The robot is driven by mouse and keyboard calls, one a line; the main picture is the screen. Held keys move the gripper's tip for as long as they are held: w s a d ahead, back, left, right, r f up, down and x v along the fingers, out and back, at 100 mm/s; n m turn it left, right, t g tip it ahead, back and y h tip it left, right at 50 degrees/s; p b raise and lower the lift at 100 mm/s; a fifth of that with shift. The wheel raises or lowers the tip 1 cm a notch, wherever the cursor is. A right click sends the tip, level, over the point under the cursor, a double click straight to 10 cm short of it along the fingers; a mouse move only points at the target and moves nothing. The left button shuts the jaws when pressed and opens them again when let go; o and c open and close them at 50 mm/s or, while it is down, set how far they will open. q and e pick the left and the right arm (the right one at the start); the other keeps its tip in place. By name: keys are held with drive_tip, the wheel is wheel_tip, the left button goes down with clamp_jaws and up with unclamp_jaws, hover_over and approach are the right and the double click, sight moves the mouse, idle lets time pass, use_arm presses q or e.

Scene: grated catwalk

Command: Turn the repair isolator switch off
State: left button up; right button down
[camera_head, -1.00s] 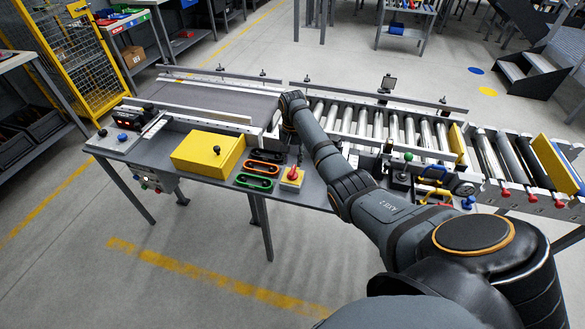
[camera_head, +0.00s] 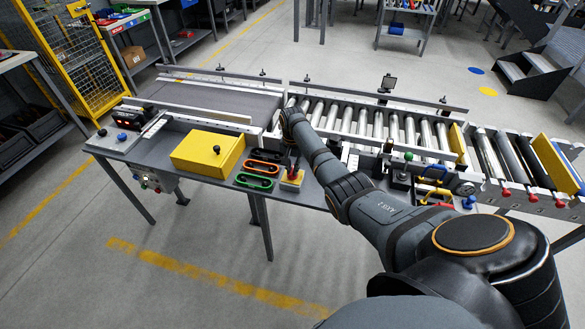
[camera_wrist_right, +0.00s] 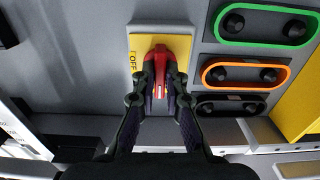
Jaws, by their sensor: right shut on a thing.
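The repair isolator switch is a yellow plate with a red rotary handle (camera_wrist_right: 160,70) and the word OFF along its left side in the right wrist view. In the head view its yellow plate (camera_head: 292,184) sits on the near edge of the grey bench. My right gripper (camera_wrist_right: 162,88) is shut on the red handle, one finger on each side of it. In the head view the right gripper (camera_head: 293,165) reaches down onto the switch and partly hides the handle. The handle's exact setting is hard to read between the fingers. My left gripper is not in view.
Green, orange and black oval-framed fittings (camera_wrist_right: 265,25) sit beside the switch. A roller conveyor (camera_head: 400,130) runs behind and to the right. A control panel (camera_head: 130,137) is at the bench's left end.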

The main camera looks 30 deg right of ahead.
drive_tip(key=shift+n, duration=0.3)
drive_tip(key=n+p, duration=0.2)
drive_tip(key=shift+r+n, duration=0.2)
drive_tip(key=shift+n, duration=0.1)
drive_tip(key=n+p, duration=0.1)
drive_tip(key=n, duration=0.1)
drive_tip(key=shift+f+n, duration=0.1)
drive_tip(key=shift+n, duration=0.2)
drive_tip(key=n, duration=0.2)
drive_tip(key=shift+n+p, duration=0.4)
drive_tip(key=n, duration=0.4)
drive_tip(key=shift+n+p, duration=0.3)
drive_tip(key=shift+p, duration=0.05)
drive_tip(key=n, duration=0.4)
drive_tip(key=shift+w+n, duration=0.1)
drive_tip(key=shift+n, duration=0.2)
drive_tip(key=c, duration=1.4)
unclamp_jaws()
drive_tip(key=shift+f, duration=0.1)
